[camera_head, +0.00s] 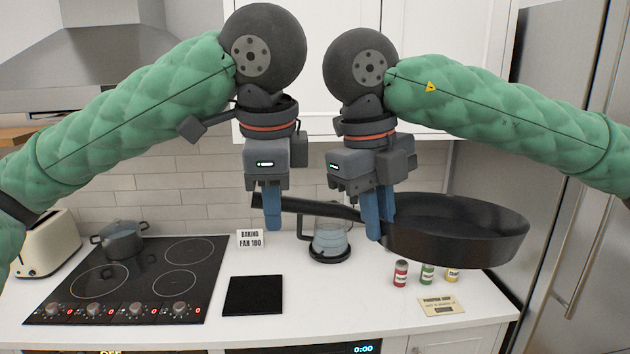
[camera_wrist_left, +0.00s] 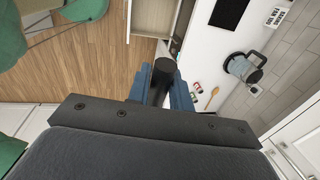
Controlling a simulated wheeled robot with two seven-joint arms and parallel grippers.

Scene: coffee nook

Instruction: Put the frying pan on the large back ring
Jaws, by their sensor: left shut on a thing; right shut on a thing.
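The black frying pan (camera_head: 455,228) hangs in the air over the right part of the counter, its handle pointing left. My left gripper (camera_head: 271,212) is shut on the handle near its end. The handle end (camera_wrist_left: 164,66) shows between the blue fingers in the left wrist view. My right gripper (camera_head: 382,215) is shut on the handle close to the pan body. The black hob (camera_head: 140,268) is at the left, well away from the pan. Its back right ring (camera_head: 188,251) is bare. A grey pot (camera_head: 119,241) covers the back left area of the hob.
A glass kettle (camera_head: 331,238) stands behind and below the handle. Several small spice jars (camera_head: 400,274) and a card (camera_head: 442,305) are below the pan. A black mat (camera_head: 253,295) lies beside the hob. A toaster (camera_head: 45,244) is far left; a range hood (camera_head: 115,50) hangs above.

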